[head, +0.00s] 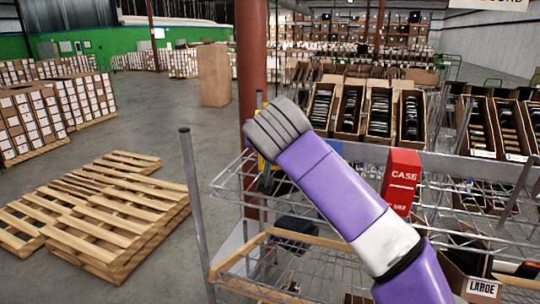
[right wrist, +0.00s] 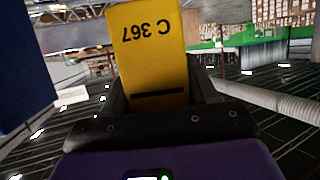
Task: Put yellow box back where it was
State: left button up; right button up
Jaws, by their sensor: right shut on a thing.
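The yellow box (right wrist: 150,45) is between the fingers of my right gripper (right wrist: 160,97) in the right wrist view, with "C 367" reading upside down. In the head view only a small sliver of yellow (head: 261,160) shows behind my purple right arm. My right gripper is shut on the box, above the left end of the wire shelf (head: 235,186); the wrist hides most of both. Whether the box touches the shelf cannot be told. My left gripper is not in view.
A red box (head: 402,182) marked "CASE" stands on the wire shelf, right of my arm. A grey post (head: 190,200) rises at the rack's left. Open cartons (head: 380,112) line the tilted shelf behind. Wooden pallets (head: 110,215) lie left. A dark blue surface (right wrist: 22,70) is close in the wrist view.

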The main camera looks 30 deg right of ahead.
jog(key=shift+f, duration=2.25)
jog(key=shift+f, duration=0.1)
jog(key=o, duration=1.1)
jog(key=shift+o, duration=0.2)
jog(key=v, duration=1.2)
jog(key=shift+a, duration=0.1)
